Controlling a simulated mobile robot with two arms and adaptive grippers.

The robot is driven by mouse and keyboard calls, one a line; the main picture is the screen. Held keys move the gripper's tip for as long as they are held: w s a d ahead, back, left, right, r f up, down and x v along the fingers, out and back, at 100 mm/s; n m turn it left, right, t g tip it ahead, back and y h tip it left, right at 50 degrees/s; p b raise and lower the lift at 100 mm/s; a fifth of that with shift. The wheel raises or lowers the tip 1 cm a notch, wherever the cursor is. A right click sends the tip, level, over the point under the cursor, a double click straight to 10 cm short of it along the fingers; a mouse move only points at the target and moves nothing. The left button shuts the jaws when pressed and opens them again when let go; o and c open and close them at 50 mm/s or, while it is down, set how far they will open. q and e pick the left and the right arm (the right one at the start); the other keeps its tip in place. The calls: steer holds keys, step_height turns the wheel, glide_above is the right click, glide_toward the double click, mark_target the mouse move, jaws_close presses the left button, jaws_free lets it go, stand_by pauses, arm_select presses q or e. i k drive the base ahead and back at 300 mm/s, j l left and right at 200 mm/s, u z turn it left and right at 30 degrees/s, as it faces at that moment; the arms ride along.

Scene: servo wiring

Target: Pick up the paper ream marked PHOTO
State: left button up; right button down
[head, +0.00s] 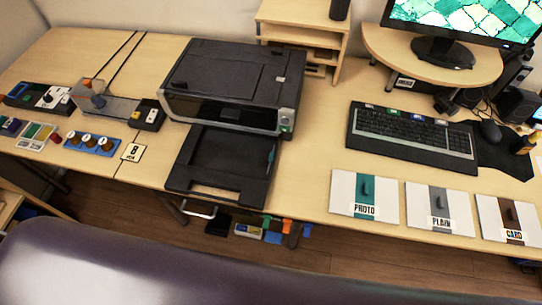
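The paper ream marked PHOTO (347,196) lies flat near the front edge of the desk, right of the printer. It is white with a teal band, a small teal tab on top and a white label reading PHOTO. To its right lie the ream marked PLAIN (418,207), with a grey band, and the ream marked CARD (490,216), with a brown band. Small gaps separate the reams. Neither of my grippers shows in the head view.
A black printer (232,88) with its tray (217,192) pulled out stands left of the reams. Behind them lie a keyboard (412,136) and a mouse (490,131). A purple chair back (150,270) fills the lower left. Bare desk (312,150) lies between printer and keyboard.

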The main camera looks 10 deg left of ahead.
mark_target(356, 195)
steer(key=z, duration=0.8)
